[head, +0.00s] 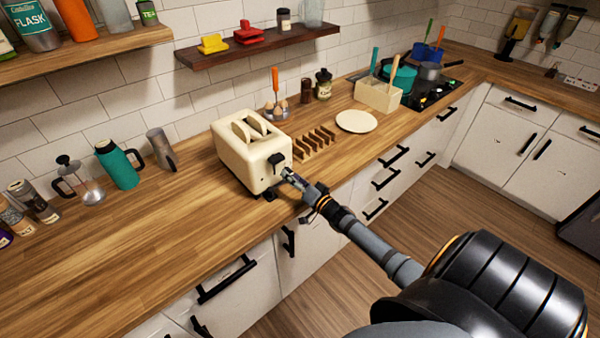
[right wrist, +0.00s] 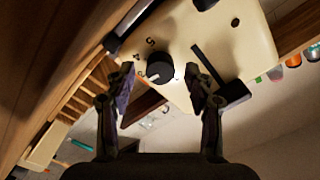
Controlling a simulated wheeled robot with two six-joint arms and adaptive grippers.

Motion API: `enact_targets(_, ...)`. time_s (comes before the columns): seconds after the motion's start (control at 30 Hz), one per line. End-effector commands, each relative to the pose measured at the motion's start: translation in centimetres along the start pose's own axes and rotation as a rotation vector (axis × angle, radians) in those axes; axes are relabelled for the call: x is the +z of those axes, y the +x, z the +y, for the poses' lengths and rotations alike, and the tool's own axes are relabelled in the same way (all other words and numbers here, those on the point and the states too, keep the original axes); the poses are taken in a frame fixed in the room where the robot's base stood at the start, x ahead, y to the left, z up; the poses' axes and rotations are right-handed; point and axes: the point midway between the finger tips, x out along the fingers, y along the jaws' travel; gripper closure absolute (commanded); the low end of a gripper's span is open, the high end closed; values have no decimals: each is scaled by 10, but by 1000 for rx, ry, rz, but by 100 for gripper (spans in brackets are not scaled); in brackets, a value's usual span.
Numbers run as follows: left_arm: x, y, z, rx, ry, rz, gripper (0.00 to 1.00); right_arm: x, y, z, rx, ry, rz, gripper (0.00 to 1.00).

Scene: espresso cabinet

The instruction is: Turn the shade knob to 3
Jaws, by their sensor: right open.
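The cream toaster (head: 240,140) stands on the wooden counter, two slices of bread in its top slots. In the right wrist view its front (right wrist: 235,55) shows tilted, with a round black shade knob (right wrist: 160,68) and several numerals, including 5 and 4, beside it. A small white mark shows on the knob's lower left; I cannot tell the exact setting. My right gripper (right wrist: 160,86) is open, with one finger on each side of the knob; contact is not clear. In the head view my right gripper (head: 290,178) is at the toaster's front, hiding the knob. My left gripper is not in view.
A black lever (right wrist: 232,95) lies close to the right finger in the wrist view. A toast rack (head: 314,142) and a plate (head: 356,121) stand right of the toaster. A metal cup (head: 160,150) and teal flask (head: 118,165) stand left. The front-left counter is clear.

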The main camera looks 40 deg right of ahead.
Motion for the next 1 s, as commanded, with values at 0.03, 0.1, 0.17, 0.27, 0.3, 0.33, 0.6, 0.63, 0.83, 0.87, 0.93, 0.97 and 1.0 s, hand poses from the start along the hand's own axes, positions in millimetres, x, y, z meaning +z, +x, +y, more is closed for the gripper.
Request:
enact_targets(0.03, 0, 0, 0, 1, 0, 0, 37, 1, -7, 1, 2, -2, -3, 46)
enact_targets(0.1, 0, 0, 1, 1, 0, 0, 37, 2, -20, 1, 2, -1, -5, 46)
enact_targets(0.17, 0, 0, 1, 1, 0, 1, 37, 2, -33, 2, 2, -2, -6, 46)
enact_targets(0.27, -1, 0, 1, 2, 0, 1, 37, 2, -56, 1, 2, -2, -7, 46)
enact_targets(0.3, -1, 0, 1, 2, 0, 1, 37, 2, -64, 1, 2, -3, -8, 46)
enact_targets(0.33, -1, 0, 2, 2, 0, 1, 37, 2, -70, 1, 2, -2, -7, 46)
enact_targets(0.6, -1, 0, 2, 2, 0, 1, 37, 1, -111, 0, 0, -2, -4, 46)
enact_targets(0.63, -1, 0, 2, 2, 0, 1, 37, 1, -112, 0, 1, -1, -3, 46)
enact_targets(0.83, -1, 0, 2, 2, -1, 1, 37, 0, -115, 0, 1, 0, -1, 46)
enact_targets(0.87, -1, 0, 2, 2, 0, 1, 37, 0, -115, 0, 1, 0, -1, 46)
enact_targets(0.93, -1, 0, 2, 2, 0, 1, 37, 0, -115, 0, 1, 0, -1, 46)
enact_targets(0.97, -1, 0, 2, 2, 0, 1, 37, 0, -115, 0, 1, 0, -1, 46)
enact_targets(1.0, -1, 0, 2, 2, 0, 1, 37, 0, -115, 0, 1, 0, -1, 46)
